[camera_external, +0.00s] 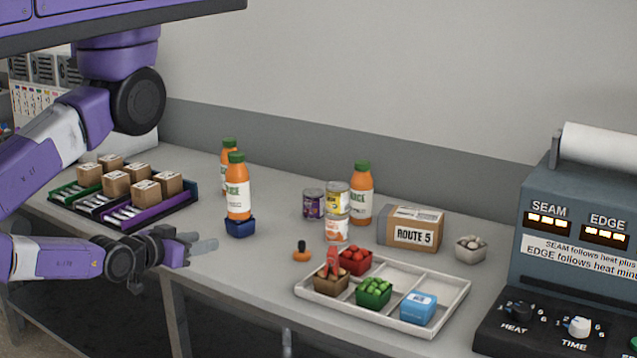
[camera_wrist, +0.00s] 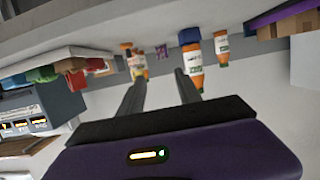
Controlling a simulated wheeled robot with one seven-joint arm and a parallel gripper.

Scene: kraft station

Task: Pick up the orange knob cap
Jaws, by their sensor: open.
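The orange knob cap (camera_external: 302,254) is a small orange piece with a dark upright top. It stands on the table left of the white tray, in front of the cans. My gripper (camera_external: 203,250) is open and empty, to the left of the cap and well apart from it, with its fingers pointing right. In the wrist view my gripper (camera_wrist: 160,90) shows two separated dark fingers with nothing between them. That view is turned over, and I cannot clearly tell the cap from the cans there.
A juice bottle (camera_external: 238,197) on a blue block (camera_external: 240,227) stands just behind my gripper. Several cans (camera_external: 337,198), another bottle (camera_external: 361,203) and a cardboard box (camera_external: 410,229) stand behind the cap. The white tray (camera_external: 440,316) holds small coloured containers. The table front left of the cap is clear.

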